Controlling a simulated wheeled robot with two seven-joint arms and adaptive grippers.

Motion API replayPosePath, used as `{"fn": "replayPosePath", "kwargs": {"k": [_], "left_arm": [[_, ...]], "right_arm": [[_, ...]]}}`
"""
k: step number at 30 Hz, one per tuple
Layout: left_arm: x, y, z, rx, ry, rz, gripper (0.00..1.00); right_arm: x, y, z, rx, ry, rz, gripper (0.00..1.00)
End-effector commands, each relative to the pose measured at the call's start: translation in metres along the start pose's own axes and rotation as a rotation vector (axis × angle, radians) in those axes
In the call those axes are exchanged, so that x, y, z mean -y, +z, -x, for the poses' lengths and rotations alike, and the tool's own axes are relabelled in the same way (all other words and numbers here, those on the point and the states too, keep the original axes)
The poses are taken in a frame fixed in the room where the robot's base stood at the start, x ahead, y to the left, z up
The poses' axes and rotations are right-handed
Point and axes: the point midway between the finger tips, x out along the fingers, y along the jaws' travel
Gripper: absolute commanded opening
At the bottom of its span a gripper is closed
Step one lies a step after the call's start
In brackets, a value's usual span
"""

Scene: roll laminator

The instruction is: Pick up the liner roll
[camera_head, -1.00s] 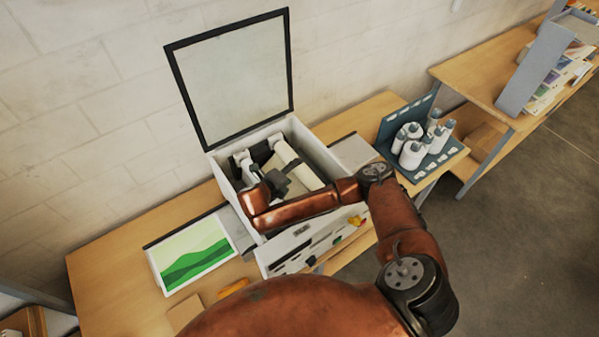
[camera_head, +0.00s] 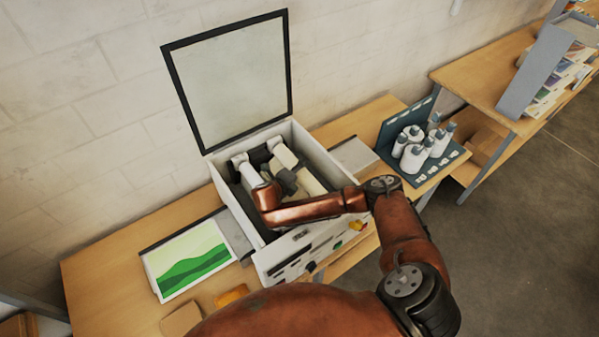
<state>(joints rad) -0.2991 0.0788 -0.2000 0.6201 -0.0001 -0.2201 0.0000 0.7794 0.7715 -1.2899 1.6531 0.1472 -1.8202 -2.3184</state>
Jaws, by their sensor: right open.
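The roll laminator (camera_head: 328,165) stands on the bench with its framed lid (camera_head: 232,80) raised. Inside its open box, a long pale roll (camera_head: 285,156), which looks like the liner roll, lies slanting from the back towards the front right. A white cylindrical part (camera_head: 248,173) is to its left. My right gripper (camera_head: 287,178) is dark and open, reaching down inside the box over the pale roll. It hides the middle of the roll, and I cannot tell if the fingers touch it. My left gripper is not in view.
A green landscape print (camera_head: 190,260) lies left of the laminator. An orange object (camera_head: 231,295) lies in front. A dark rack of white rolls or bottles (camera_head: 415,145) stands right. The raised lid bounds the back.

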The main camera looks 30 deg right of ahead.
Motion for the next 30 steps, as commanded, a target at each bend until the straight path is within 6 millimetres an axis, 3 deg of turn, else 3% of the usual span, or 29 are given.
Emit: {"fn": "replayPosePath", "kwargs": {"k": [3,30], "left_arm": [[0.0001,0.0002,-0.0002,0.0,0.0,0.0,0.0],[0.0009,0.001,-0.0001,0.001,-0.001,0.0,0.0]], "right_arm": [[-0.0003,-0.0001,0.0001,0.0,0.0,0.0,0.61],[-0.0002,0.0003,0.0007,0.001,0.0,0.0,0.0]]}}
